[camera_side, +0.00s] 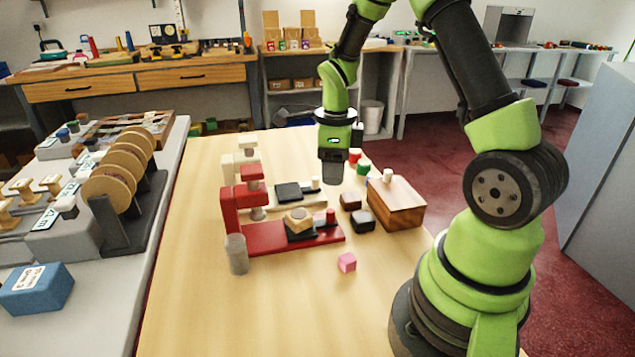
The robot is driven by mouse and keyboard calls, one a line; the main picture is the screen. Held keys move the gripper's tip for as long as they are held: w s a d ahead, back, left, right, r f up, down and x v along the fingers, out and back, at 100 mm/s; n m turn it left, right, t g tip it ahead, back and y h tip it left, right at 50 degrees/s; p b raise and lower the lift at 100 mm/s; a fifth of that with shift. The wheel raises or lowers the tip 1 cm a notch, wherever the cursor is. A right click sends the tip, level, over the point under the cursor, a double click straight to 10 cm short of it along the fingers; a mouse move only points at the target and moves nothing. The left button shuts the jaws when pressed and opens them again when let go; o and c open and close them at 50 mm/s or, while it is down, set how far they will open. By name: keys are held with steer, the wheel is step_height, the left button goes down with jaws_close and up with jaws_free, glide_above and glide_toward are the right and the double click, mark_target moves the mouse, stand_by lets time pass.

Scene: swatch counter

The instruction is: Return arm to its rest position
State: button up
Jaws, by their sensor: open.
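My gripper (332,172) hangs from my green and black arm above the far right part of the wooden work table (200,290). It points down and its jaws are small in this view. I see nothing held in it. It is behind and above the red press-like fixture (285,236) and to the left of the wooden box (396,202). My base stands at the right edge of the table.
A white fixture (300,208) stands behind the red one. A grey cylinder (236,254), a pink cube (347,262), dark blocks (362,220) and small coloured pegs (355,156) stand nearby. The table's front left is clear. A side counter (110,290) holds wooden spools (112,180).

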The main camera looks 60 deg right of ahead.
steer(key=a+r+n+t, duration=0.2)
steer(key=a+r+n, duration=0.3)
steer(key=r+n, duration=0.25)
steer(key=s+a+r+n+t+y, duration=0.1)
steer(key=s+a+r+n+t, duration=0.1)
steer(key=s+a+r+n, duration=0.3)
steer(key=s+a+r+n+t+y, duration=0.1)
steer(key=s+a+r+n+t, duration=0.2)
steer(key=n, duration=1.1)
steer(key=s+a+r, duration=0.2)
steer(key=s+r, duration=0.1)
steer(key=s, duration=0.1)
steer(key=shift+s+a, duration=0.15)
steer(key=shift+a, duration=0.2)
